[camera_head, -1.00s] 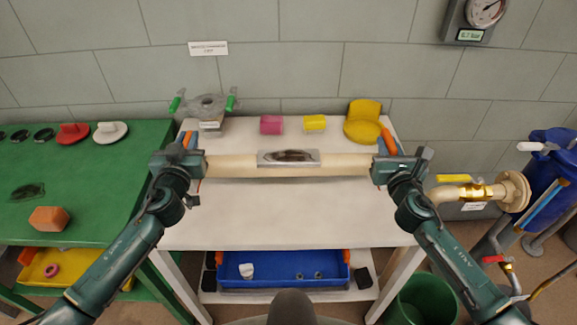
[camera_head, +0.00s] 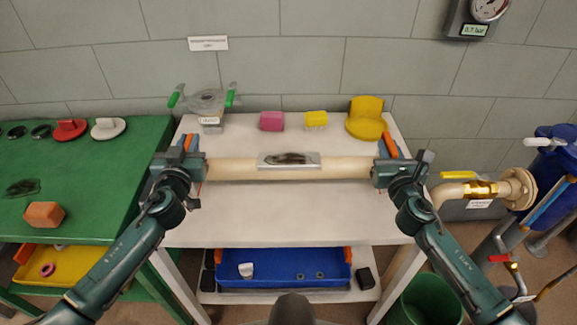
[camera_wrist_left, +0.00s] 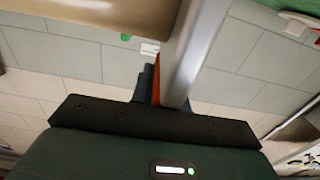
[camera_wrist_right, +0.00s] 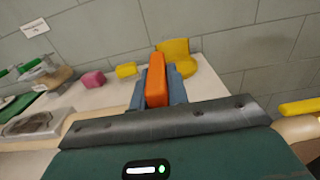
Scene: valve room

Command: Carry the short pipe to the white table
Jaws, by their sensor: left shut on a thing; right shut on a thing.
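The short pipe (camera_head: 235,169) is a cream tube lying level across the head view, above the white table (camera_head: 290,214). A grey metal plate with a dark patch (camera_head: 289,160) shows at its middle. My left gripper (camera_head: 190,166) is shut on the pipe's left end. My right gripper (camera_head: 382,168) is shut on its right end. The wrist views show little of the grip itself. A shadow lies along the pipe's lower side; I cannot tell whether it touches the tabletop.
A grey clamp with green handles (camera_head: 207,99), a pink block (camera_head: 271,121), a yellow block (camera_head: 316,119) and a yellow seat-shaped piece (camera_head: 366,122) stand along the table's back. A green table (camera_head: 85,190) is left; a wall pipe with yellow-handled valve (camera_head: 480,189) is right.

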